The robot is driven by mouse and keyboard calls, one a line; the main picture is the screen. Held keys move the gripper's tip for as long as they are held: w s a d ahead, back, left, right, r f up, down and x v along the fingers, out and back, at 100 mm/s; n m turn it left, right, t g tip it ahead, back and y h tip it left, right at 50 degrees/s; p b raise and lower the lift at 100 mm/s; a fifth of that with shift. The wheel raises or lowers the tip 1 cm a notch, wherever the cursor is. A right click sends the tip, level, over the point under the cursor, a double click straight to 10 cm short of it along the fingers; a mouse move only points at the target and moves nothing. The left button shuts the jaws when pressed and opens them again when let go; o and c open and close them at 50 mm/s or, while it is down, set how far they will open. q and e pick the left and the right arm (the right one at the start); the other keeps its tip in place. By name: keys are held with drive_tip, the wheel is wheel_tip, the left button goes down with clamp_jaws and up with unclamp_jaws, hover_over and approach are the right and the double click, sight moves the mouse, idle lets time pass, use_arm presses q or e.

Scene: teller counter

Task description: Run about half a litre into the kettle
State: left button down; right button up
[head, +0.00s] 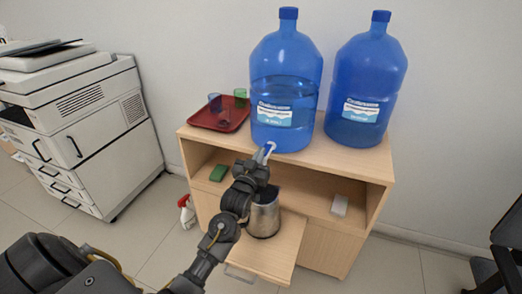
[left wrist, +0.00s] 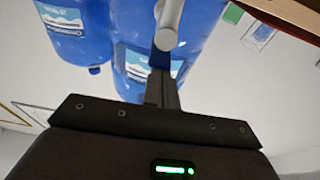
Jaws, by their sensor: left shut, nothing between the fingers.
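The metal kettle (head: 264,220) stands upright on the pulled-out board of the cabinet, partly hidden behind my left gripper and arm. A large blue water bottle (head: 286,88) stands above it at the cabinet top's front edge. A pale metal tap (head: 267,149) sticks out low on its front; it also shows in the left wrist view (left wrist: 168,28). My left gripper (head: 262,163) is shut and empty, just below the tap and above the kettle. Its fingers (left wrist: 160,85) look close to the tap; I cannot tell whether they touch. My right gripper is not in view.
A second blue bottle (head: 366,85) stands to the right. A red tray (head: 219,121) with a blue cup and a green cup is at the left. The open shelf holds a green item (head: 217,173) and a white box (head: 339,205). A printer (head: 80,125) stands left.

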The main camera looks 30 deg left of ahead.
use_arm(q)
drive_tip(key=shift+f, duration=0.2)
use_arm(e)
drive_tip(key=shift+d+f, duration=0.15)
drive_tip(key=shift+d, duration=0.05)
